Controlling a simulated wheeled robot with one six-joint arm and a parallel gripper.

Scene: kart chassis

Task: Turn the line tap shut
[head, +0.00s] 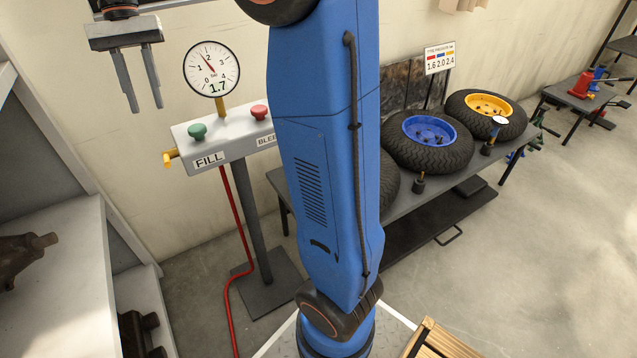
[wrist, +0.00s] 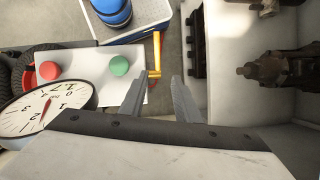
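The line tap (head: 170,157) is a small yellow fitting on the left end of the grey pump console (head: 220,135). In the wrist view the tap (wrist: 156,58) shows a long yellow bar, just beyond the fingertips and roughly in line with the gap between them. My gripper (head: 146,109) is open and empty, above and to the left of the tap in the head view. My gripper (wrist: 157,80) also shows in the wrist view, its two fingers apart. Neither finger appears to touch the tap.
A gauge (head: 211,69) reading 1.7 stands above the console, with a green FILL button (head: 197,131) and a red BLEED button (head: 259,112). A red hose (head: 239,220) hangs below. A light shelf unit (head: 60,245) with dark parts stands left. Tyres (head: 440,155) lie on a bench at right.

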